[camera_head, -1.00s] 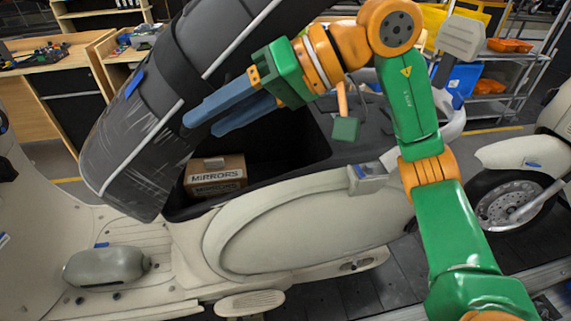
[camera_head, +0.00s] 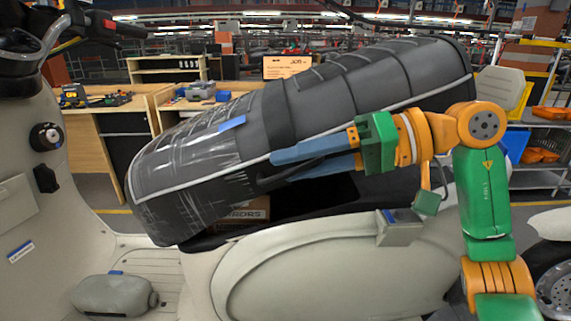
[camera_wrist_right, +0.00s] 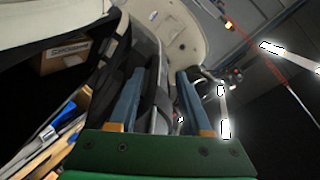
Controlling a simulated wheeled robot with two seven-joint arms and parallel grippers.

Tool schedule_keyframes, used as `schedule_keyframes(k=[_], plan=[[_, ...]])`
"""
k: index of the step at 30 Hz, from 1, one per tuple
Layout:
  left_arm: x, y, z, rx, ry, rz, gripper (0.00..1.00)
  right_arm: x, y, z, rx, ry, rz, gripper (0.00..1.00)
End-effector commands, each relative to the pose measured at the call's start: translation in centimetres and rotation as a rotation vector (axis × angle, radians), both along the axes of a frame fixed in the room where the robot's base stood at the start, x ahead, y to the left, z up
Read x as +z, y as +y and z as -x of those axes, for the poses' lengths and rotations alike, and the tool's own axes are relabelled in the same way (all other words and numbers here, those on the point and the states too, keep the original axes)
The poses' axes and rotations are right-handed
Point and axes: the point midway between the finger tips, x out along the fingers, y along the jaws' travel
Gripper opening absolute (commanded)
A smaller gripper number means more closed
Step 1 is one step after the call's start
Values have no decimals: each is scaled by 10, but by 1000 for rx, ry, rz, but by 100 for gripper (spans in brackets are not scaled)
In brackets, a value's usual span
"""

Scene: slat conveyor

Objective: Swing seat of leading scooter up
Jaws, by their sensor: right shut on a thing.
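The leading scooter's long black seat (camera_head: 345,95) is raised, slanting from its low front at left to its high rear at right. A gap shows between its underside and the cream scooter body (camera_head: 330,250). My right gripper (camera_head: 275,168) is shut on the seat's near lower edge, its blue fingers reaching in from the right. In the right wrist view the gripper (camera_wrist_right: 155,85) has part of the dark seat between its fingers; the exact contact is hard to see. My left gripper is out of view.
A cardboard box marked MIRRORS (camera_head: 250,210) lies in the dark underseat space, mostly hidden; it also shows in the right wrist view (camera_wrist_right: 65,57). A grey-green canister (camera_head: 115,295) lies on the footboard. Wooden workbenches (camera_head: 110,115) and a shelf rack (camera_head: 540,150) stand behind.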

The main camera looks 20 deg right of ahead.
Motion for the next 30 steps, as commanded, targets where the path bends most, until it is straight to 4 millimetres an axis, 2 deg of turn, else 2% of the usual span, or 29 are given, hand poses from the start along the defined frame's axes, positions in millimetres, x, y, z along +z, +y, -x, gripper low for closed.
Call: schedule_keyframes(k=[16,30], plan=[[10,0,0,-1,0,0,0,18,-46,22,-2,-4,-3,44],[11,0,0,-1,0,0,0,18,-51,25,1,-2,-2,44]])
